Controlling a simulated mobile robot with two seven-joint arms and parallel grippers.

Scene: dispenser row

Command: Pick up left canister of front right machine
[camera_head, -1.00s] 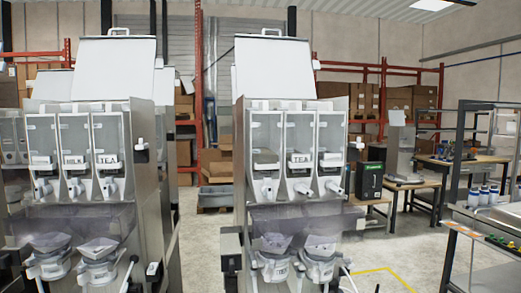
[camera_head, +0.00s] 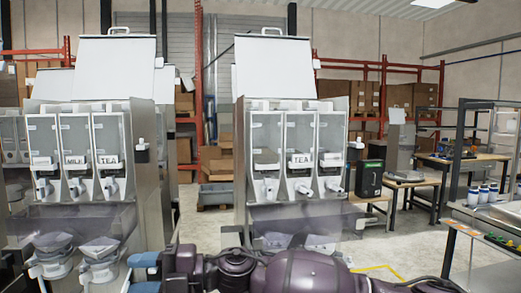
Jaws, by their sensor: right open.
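The front right machine (camera_head: 345,190) stands upright at the centre with its white lid raised. Its left canister (camera_head: 266,132), clear-fronted with a white spout, sits in the row beside the middle canister (camera_head: 300,132) labelled TEA and the right canister (camera_head: 331,132). My right gripper (camera_head: 144,273) is open and empty, with blue fingertips pointing left. It is low in the picture, in front of the left machine's lower right side, well below and left of the left canister. My purple right arm hides the machine's lower funnels. My left gripper is not in view.
Another machine (camera_head: 145,190) with three canisters stands at left, with funnels (camera_head: 100,258) below. A gap with floor separates the two machines. A black-and-green box (camera_head: 369,178), a workbench (camera_head: 415,183) and a shelf with white bottles (camera_head: 483,195) are at right.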

